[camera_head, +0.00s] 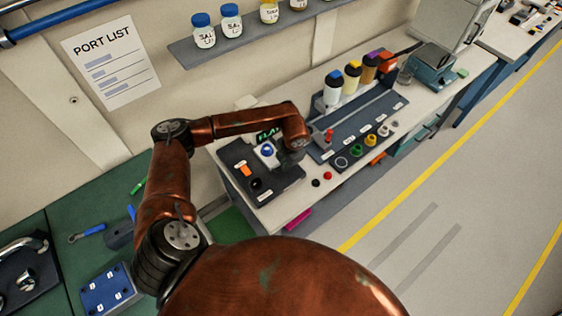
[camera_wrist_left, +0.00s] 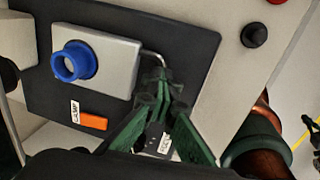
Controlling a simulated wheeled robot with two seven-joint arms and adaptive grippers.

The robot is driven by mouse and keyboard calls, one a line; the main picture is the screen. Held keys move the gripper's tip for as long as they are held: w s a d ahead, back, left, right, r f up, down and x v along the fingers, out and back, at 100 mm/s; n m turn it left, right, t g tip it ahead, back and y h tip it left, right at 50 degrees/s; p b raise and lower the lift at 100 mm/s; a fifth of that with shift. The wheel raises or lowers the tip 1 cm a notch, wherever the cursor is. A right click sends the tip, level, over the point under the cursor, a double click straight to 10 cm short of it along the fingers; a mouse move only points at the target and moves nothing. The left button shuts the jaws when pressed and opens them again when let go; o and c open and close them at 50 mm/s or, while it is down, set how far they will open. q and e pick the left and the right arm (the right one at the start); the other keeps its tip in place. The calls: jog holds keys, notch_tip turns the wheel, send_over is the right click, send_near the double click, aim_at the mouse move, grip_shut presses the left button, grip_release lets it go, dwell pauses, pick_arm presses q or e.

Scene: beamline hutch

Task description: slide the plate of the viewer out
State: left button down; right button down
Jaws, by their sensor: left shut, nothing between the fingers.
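The viewer is a pale box with a blue ring eyepiece (camera_head: 268,154) on a dark base (camera_head: 238,155). In the left wrist view the viewer (camera_wrist_left: 112,62) shows from close above. A thin bent metal handle (camera_wrist_left: 156,54) comes out of its right side; I take it to belong to the plate, whose body is hidden. My left gripper (camera_wrist_left: 158,84) has its green fingers drawn together, tips at the handle's outer end, with nothing held between them. I cannot tell whether they touch it. In the head view the left gripper (camera_head: 297,149) is beside the viewer. My right gripper is out of view.
An orange switch (camera_wrist_left: 92,121) labelled lamp lies by the viewer on the base. A black knob (camera_wrist_left: 254,35) is on the bench to the right. A rack (camera_head: 340,130) with several bottles stands beyond. A shelf (camera_head: 245,38) of jars hangs above.

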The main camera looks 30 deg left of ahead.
pick_arm(q)
jog(key=s+d, duration=0.1)
jog(key=d, duration=0.2)
jog(key=s+d, duration=0.1)
jog(key=d, duration=0.2)
jog(key=s+d, duration=0.2)
jog(key=d, duration=0.1)
jog(key=shift+s+f+b, duration=0.1)
jog(key=shift+f+b, duration=0.25)
jog(key=c, duration=2.2)
grip_release()
jog(key=shift+c, duration=0.2)
jog(key=shift+o, duration=0.7)
jog(key=shift+r, duration=0.15)
jog(key=shift+w+r, duration=0.2)
jog(key=shift+r, duration=0.1)
notch_tip(320, 180, up, 11)
jog(key=d, duration=0.2)
jog(key=shift+s, duration=0.45)
